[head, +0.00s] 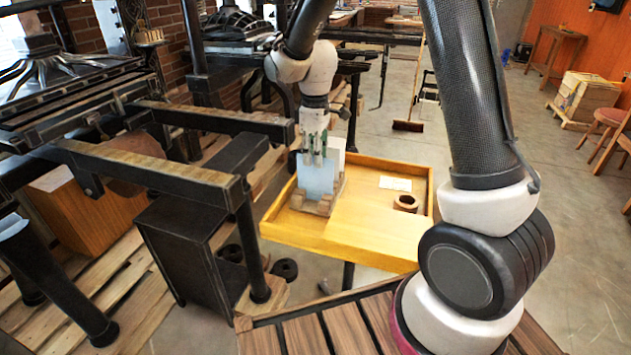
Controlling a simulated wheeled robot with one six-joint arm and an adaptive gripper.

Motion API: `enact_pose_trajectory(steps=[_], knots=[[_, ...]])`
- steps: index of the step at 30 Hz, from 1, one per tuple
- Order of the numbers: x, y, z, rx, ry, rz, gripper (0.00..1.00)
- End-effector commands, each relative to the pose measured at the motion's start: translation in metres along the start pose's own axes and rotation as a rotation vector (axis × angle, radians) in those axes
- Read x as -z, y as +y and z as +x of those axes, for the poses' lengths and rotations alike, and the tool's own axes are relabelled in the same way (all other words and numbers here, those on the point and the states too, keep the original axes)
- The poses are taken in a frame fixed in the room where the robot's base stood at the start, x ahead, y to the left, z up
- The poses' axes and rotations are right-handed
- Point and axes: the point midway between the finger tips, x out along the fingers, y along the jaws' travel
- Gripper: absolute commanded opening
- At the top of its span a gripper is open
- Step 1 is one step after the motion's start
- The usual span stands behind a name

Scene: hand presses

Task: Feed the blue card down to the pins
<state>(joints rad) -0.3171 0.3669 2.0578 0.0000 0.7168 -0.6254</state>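The pale blue card (318,180) stands upright over the left part of the yellow tray. My gripper (315,157) points down at the card's top edge, and its fingers appear shut on it. A wooden holder (325,208) is around the card's foot. A whitish upright panel (337,146) shows just behind the card and the fingers. The pins cannot be made out, and I cannot tell whether the card's lower edge touches anything.
A black hand press (150,165) stands close on the left. A slatted wooden surface (305,338) lies in front.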

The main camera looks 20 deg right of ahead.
Motion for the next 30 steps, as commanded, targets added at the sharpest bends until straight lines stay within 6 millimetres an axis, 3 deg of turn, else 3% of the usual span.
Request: enact_pose_trajectory(steps=[3,14,30], knots=[[0.0,0.0,0.0,0.0,0.0,0.0,0.0],[0.0,0.0,-0.004,-0.001,0.001,0.0,0.0],[0.0,0.0,-0.03,0.0,0.0,0.0,0.0]])
